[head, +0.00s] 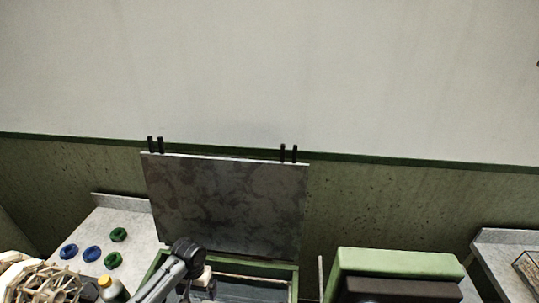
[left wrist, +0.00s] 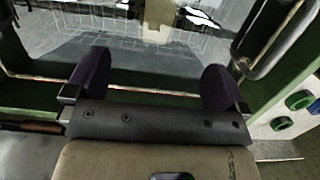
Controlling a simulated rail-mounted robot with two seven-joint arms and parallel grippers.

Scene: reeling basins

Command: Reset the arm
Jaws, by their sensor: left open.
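My left gripper (left wrist: 153,72) is open in the left wrist view, its two dark finger pads wide apart with nothing between them. It is over the green-framed basin (left wrist: 40,95), whose grey interior and pale inner edge show beyond the fingers. In the head view my left arm (head: 172,277) comes up from the bottom edge in front of the basin (head: 285,270). The fingers are hard to make out there. My right gripper is not in view.
A mottled grey lid (head: 225,205) stands raised behind the basin. A pale counter (head: 118,217) at left bears blue and green rings and a yellow-capped bottle (head: 106,288). A green block (head: 395,262) stands right of the basin; another counter (head: 505,250) is far right.

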